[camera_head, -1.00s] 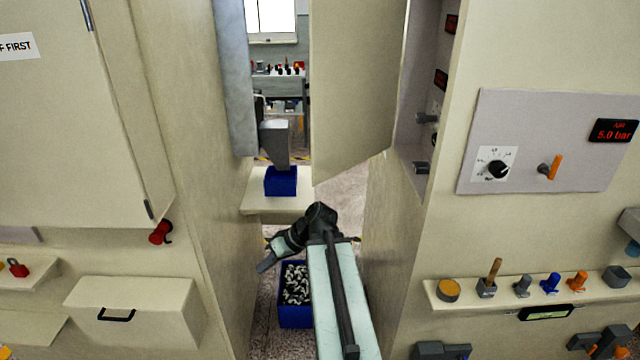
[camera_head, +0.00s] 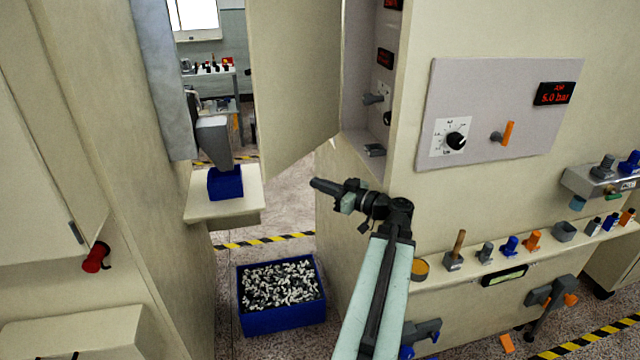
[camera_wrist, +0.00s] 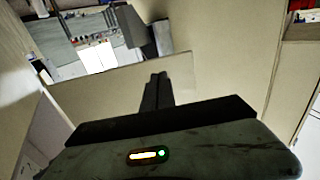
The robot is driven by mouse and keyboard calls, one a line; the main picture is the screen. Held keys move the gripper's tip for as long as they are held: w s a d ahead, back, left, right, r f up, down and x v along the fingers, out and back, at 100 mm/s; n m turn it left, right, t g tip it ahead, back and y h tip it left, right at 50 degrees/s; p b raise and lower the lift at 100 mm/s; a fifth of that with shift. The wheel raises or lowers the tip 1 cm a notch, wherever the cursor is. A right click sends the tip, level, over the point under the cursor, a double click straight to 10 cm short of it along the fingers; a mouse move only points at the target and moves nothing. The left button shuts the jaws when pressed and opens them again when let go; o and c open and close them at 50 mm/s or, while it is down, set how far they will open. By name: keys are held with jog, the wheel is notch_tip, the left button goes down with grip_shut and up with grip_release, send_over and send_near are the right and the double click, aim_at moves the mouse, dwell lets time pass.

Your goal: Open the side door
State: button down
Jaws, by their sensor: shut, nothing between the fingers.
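The side door is a beige panel (camera_head: 295,90) standing out at an angle from the right-hand cabinet, so it is partly open. The compartment beside it (camera_head: 375,90) shows dark displays and grey knobs. My gripper (camera_head: 316,184) is shut and empty, pointing left, and appears below the door's lower edge in the head view. In the wrist view my gripper (camera_wrist: 157,78) reaches toward a beige panel (camera_wrist: 110,95), probably the door. I cannot tell whether they touch.
A blue bin of small parts (camera_head: 282,290) stands on the floor left of my arm. A ledge (camera_head: 235,200) holds a smaller blue box (camera_head: 225,183) under a grey chute. The control panel (camera_head: 500,110) and tool shelf (camera_head: 545,250) are at right. Floor between the cabinets is partly clear.

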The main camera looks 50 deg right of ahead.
aim_at(282, 171)
jog(key=w, duration=1)
jog(key=shift+w+a, duration=0.2)
jog(key=shift+a, duration=0.1)
